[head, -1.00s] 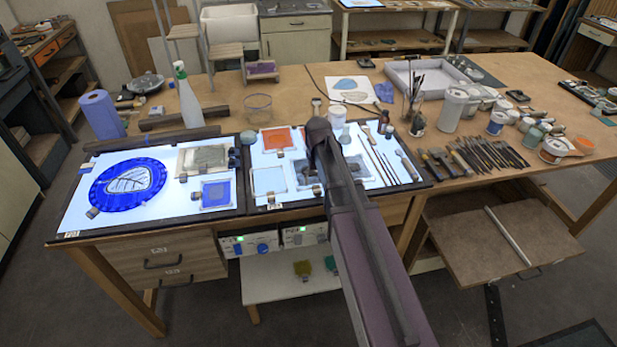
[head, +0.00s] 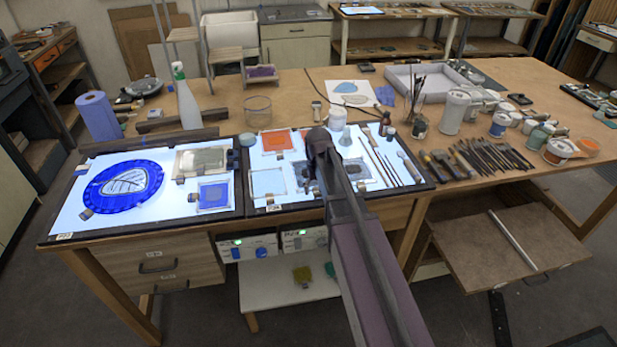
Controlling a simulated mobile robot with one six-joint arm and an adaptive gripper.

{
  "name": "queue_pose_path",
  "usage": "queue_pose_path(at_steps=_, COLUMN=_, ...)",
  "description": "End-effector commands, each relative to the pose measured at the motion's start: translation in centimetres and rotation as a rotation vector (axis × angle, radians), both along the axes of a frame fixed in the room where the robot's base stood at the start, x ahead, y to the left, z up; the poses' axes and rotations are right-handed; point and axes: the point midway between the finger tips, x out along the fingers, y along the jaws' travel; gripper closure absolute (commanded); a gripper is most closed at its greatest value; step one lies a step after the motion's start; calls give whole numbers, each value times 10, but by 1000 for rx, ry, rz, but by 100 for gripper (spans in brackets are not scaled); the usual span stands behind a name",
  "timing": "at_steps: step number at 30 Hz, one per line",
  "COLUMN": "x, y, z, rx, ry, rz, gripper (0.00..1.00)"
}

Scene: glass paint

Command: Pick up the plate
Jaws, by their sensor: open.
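The plate (head: 154,203) is round and deep blue with a pale leaf shape in its middle. It lies flat on the lit left panel (head: 70,216), in the head view's left part. My arm reaches up from the bottom over the right lit panel, well to the right of the plate. My gripper cannot be made out; the arm's end hides what is behind it. Nothing of mine touches the plate.
A blue paper roll (head: 97,117) and a spray bottle (head: 187,102) stand behind the left panel. Glass samples lie right of the plate, including a blue square (head: 213,195). Brushes, tools and jars (head: 453,111) crowd the table's right side. A drawer (head: 510,250) stands open.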

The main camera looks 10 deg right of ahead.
Motion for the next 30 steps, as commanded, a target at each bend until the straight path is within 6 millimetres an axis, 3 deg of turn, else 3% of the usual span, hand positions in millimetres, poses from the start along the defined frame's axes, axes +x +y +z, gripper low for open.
queue_pose_path(at_steps=6, x=0, y=0, z=0, rx=0, ry=0, rz=0, gripper=23)
queue_pose_path(at_steps=14, x=0, y=0, z=0, rx=0, ry=0, rz=0, gripper=100)
queue_pose_path(at_steps=30, x=0, y=0, z=4, rx=0, ry=0, rz=1, gripper=100)
